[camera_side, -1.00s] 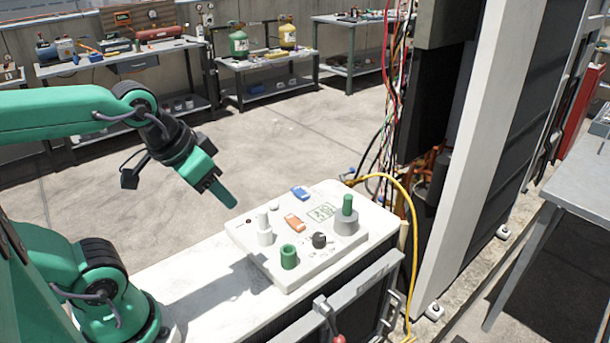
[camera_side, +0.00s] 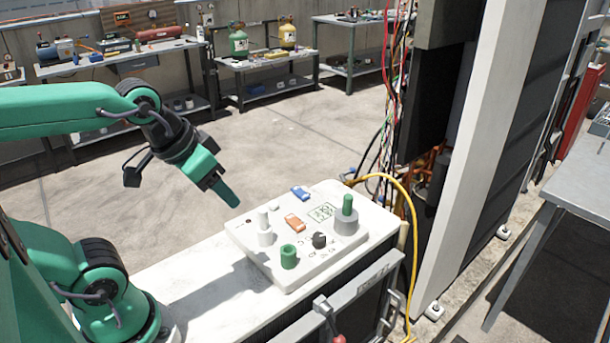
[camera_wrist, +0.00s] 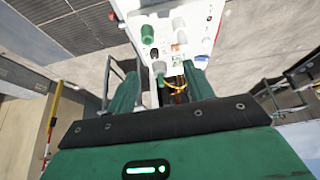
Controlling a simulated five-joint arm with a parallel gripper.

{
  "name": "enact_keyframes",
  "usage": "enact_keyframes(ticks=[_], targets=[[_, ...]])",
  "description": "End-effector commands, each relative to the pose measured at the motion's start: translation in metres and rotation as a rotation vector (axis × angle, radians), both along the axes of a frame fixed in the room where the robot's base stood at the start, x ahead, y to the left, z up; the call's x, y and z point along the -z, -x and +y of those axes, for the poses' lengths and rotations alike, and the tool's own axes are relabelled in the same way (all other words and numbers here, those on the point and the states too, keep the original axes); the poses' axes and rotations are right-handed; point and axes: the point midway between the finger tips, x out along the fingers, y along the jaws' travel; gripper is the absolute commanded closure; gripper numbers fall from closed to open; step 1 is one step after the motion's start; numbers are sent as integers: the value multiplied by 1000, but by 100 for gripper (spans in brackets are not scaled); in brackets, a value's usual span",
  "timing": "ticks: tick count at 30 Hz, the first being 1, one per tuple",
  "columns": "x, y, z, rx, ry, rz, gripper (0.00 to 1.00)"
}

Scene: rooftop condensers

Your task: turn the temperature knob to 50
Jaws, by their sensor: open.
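A white control panel (camera_side: 290,268) lies on a pale bench top and carries several controls. A small black knob (camera_side: 319,240) with marks around it sits near its front edge; I cannot read the marks or its setting. It also shows in the wrist view (camera_wrist: 154,53). A white stepped post (camera_side: 264,230) stands at the left. My gripper (camera_side: 228,197) is above and behind the panel's left edge, touching nothing. In the wrist view its green fingers (camera_wrist: 160,72) are apart and empty.
An orange switch (camera_side: 294,222) and a blue switch (camera_side: 300,193) sit on the panel. A yellow cable (camera_side: 411,230) loops past its right side. A tall cabinet (camera_side: 480,150) stands to the right. The air above the panel is clear.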

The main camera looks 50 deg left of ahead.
Motion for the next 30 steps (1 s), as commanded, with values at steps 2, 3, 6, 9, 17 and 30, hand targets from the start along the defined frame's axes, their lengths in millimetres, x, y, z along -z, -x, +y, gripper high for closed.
enact_keyframes(ticks=[2,3,6,9,17,30], targets=[[0,-5,-1,-9,6,14,48],[0,-8,-1,-17,10,22,48],[-1,-18,-2,-42,25,47,48],[0,-32,-4,-75,42,78,48],[8,-71,-9,-172,83,168,48],[45,-140,-21,-348,127,313,48]])
